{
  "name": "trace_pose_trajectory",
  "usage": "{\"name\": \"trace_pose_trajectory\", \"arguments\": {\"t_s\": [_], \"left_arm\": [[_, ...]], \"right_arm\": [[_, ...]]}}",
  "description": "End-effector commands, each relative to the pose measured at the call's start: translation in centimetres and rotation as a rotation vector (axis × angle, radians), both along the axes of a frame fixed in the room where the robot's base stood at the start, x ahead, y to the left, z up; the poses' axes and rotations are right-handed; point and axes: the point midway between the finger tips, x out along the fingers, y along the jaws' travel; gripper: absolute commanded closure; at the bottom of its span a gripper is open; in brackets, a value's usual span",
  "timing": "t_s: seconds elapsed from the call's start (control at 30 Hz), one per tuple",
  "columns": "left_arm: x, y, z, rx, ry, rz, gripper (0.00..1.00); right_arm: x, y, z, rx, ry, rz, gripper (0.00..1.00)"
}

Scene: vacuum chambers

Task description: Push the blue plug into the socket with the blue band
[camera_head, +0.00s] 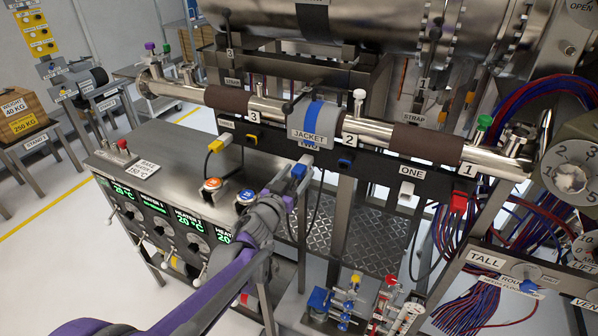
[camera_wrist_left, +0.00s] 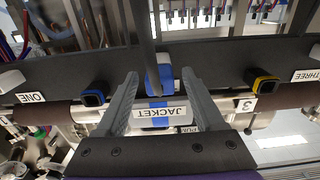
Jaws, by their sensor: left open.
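The blue plug (camera_wrist_left: 158,78) is in the middle of the left wrist view, at the dark strip, with a dark cable running from it. In the head view, the blue plug (camera_head: 300,170) is partly hidden by my left gripper (camera_head: 292,180). My left gripper (camera_wrist_left: 163,103) is open, its two grey fingers apart on either side of the plug; I cannot tell whether they touch it. The socket with the blue band (camera_head: 345,162) is on the strip, right of the plug. The same socket (camera_wrist_left: 92,97) is left of the fingers in the wrist view and looks empty.
A yellow-banded socket (camera_head: 252,139) and a yellow plug (camera_head: 220,142) are left of the plug. A white plug (camera_head: 406,190) and a red plug (camera_head: 459,200) are to the right. The jacket (camera_head: 315,122) and steel pipe run above the strip. Cables hang below.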

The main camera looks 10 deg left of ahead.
Motion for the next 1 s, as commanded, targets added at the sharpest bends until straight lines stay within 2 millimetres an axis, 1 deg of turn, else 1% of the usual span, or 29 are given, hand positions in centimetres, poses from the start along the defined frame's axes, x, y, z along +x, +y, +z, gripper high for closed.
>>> {"name": "trace_pose_trajectory", "arguments": {"t_s": [0.7,0.73,0.77,0.9,0.97,1.0], "left_arm": [[-0.02,-0.02,0.01,0.0,0.0,0.0,0.3],[-0.02,-0.02,0.01,0.0,0.0,0.0,0.32],[-0.02,-0.02,0.01,0.0,0.0,0.0,0.37],[-0.02,-0.02,0.01,0.0,0.0,0.0,0.62],[-0.02,-0.02,0.01,0.0,0.0,0.0,0.73],[-0.02,-0.02,0.01,0.0,0.0,0.0,0.8]], "right_arm": [[-0.04,0.0,-0.33,0.0,0.001,0.0,0.45],[-0.04,0.0,-0.33,0.0,0.001,0.0,0.45],[-0.04,0.0,-0.33,0.0,0.001,0.0,0.45],[-0.04,0.0,-0.33,0.0,0.001,0.0,0.45],[-0.04,0.0,-0.33,0.0,0.001,0.0,0.45],[-0.04,0.0,-0.33,0.0,0.001,0.0,0.45]]}}
